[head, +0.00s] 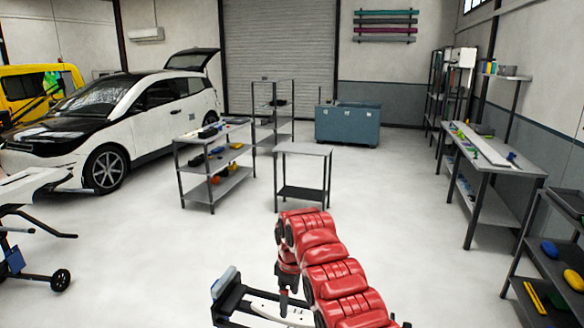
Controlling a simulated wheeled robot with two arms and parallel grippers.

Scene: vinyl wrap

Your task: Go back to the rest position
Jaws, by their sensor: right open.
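My right arm, red and padded, rises from the bottom edge and bends over at its top. My right gripper (284,301) hangs low at its end, pointing down over the floor; it is open, and I see nothing held in it. Its fingertips are small and partly lost against black and white parts below. My left arm and left gripper are outside the view.
A small grey table (303,149) and a tool shelf (217,160) stand ahead. A white car (150,117) is at left, a wheeled stand (30,208) at near left. A workbench (492,190) and a dark rack (552,262) line the right. The floor (400,220) between is clear.

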